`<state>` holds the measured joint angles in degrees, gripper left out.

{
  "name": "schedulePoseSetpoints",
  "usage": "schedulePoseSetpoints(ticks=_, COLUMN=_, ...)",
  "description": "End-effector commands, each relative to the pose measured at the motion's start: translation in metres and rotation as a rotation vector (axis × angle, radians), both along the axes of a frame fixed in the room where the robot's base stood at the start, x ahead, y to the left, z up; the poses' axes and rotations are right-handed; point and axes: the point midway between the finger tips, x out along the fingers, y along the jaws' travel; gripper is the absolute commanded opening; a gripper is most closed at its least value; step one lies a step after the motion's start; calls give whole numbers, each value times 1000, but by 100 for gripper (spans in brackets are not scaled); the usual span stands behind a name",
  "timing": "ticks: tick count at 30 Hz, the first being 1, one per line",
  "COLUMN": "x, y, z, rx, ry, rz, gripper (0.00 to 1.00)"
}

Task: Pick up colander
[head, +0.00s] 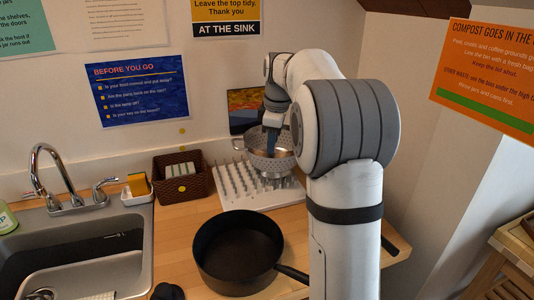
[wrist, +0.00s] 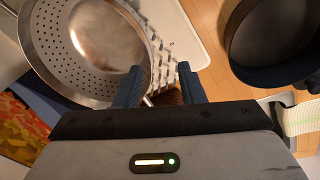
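The colander (head: 259,162) is a grey metal bowl with many small holes. It stands upright on a white pegged drying rack (head: 238,196) at the back of the counter. In the wrist view the colander (wrist: 60,50) fills the upper left, with its shiny inside showing. My gripper (head: 271,143) is at the colander, pointing down, and partly hides it. In the wrist view my gripper (wrist: 160,84) has its two blue fingers apart.
A black pan (head: 238,245) stands on the wooden counter in front of the rack; it also shows in the wrist view (wrist: 275,42). A brown basket (head: 180,190) is left of the rack, then the sink (head: 80,270) and tap (head: 50,170). A colourful picture (head: 245,100) leans behind.

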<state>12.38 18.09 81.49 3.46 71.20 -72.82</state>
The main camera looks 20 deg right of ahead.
Motion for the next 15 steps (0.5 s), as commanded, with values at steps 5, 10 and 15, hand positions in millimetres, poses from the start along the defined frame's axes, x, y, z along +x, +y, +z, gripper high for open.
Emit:
schedulePoseSetpoints(ticks=5, x=16, y=-10, z=-5, rx=-8, ry=1, rz=63, gripper=36)
schedulePoseSetpoints(ticks=10, x=20, y=-9, z=-23, rx=-8, ry=2, rz=69, gripper=36)
schedulePoseSetpoints(ticks=15, x=23, y=-7, z=-43, rx=-8, ry=2, rz=68, gripper=36)
